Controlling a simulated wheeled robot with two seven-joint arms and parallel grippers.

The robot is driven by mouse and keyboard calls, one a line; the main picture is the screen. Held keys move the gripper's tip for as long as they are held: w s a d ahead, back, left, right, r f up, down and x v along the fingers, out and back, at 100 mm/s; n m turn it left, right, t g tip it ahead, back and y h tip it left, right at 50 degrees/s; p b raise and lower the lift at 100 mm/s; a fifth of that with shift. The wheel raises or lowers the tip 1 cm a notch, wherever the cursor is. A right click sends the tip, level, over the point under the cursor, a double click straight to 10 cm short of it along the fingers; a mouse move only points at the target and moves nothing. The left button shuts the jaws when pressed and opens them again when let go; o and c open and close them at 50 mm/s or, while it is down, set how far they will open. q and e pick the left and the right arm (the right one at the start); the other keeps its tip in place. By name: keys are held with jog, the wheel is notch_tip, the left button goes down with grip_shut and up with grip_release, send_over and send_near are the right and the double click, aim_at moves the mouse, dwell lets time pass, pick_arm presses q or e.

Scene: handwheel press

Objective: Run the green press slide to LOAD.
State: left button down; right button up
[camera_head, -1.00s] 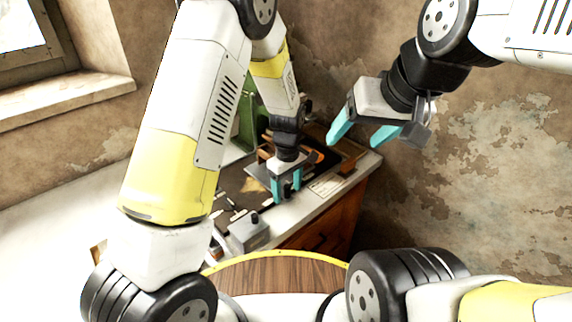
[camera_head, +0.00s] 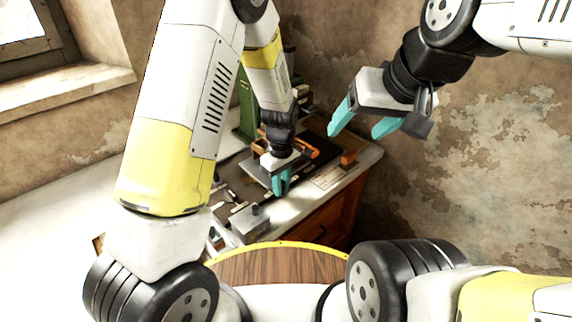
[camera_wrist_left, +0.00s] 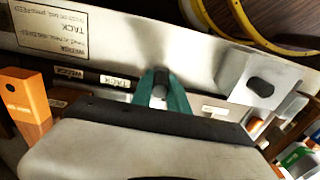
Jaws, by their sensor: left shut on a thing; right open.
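The green press (camera_head: 246,105) stands at the back of the bench, largely hidden behind my left arm. Its slide and a LOAD mark cannot be made out. My left gripper (camera_head: 281,184) points down at the front of the bench. In the left wrist view its teal fingers (camera_wrist_left: 161,92) are shut on a small grey upright post (camera_wrist_left: 160,88). Small labels, one reading TACK (camera_wrist_left: 115,81), lie on a strip left of the fingers. My right gripper (camera_head: 361,130) is open and empty, in the air right of the bench.
A grey box with a black knob (camera_head: 249,224) sits on the bench front, left of my left gripper; it also shows in the left wrist view (camera_wrist_left: 262,82). An orange block (camera_head: 348,157) stands at the bench's right. A printed card (camera_wrist_left: 52,30) lies on the light bench edge.

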pick_arm(q)
jog(key=shift+s+a, duration=1.05)
jog(key=shift+a, duration=0.15)
jog(key=shift+s+a, duration=1)
jog(key=shift+a, duration=0.2)
jog(key=c, duration=0.7)
grip_release()
jog(key=shift+s+a, duration=0.15)
